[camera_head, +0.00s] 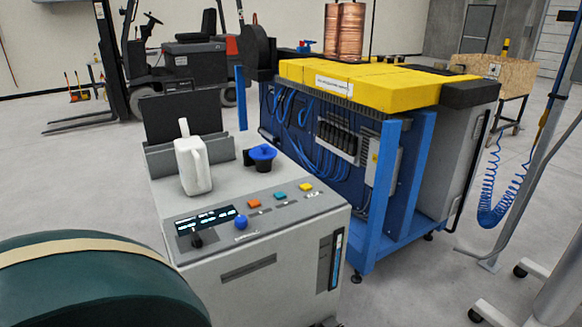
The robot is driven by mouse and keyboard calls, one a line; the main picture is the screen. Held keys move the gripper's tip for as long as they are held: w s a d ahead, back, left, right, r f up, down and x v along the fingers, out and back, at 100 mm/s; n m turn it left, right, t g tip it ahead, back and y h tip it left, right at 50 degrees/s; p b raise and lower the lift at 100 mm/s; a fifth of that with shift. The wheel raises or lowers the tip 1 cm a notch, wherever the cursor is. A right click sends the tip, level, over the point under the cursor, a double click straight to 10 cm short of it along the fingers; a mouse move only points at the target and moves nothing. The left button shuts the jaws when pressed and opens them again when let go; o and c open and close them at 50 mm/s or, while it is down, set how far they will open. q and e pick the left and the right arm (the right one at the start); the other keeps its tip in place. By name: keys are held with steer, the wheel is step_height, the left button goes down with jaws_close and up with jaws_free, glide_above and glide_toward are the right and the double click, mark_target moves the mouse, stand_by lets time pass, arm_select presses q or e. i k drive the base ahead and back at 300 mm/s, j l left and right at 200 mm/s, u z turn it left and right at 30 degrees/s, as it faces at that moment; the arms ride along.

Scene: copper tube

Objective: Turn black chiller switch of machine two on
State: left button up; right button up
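A grey box-shaped machine (205,283) stands in the lower middle, with a sloped control panel on its top front edge. A small black switch (196,239) with an upright stem sits at the left end of the panel, just below a lit dark display (207,218). To its right are a round blue knob (241,222) and orange (253,203), teal (280,195) and yellow (306,187) buttons. The labels are too small to read, so I cannot tell the machine's number or the switch's setting. Neither of my grippers is in view.
A white jug-like object (194,168) and a blue-topped black fitting (263,157) stand on the machine. A dark green rounded object (90,290) fills the lower left. A blue-framed machine with a yellow top (360,84) stands behind right. A forklift (195,62) is farther back.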

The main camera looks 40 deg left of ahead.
mark_target(198, 242)
steer(key=u, duration=1.8)
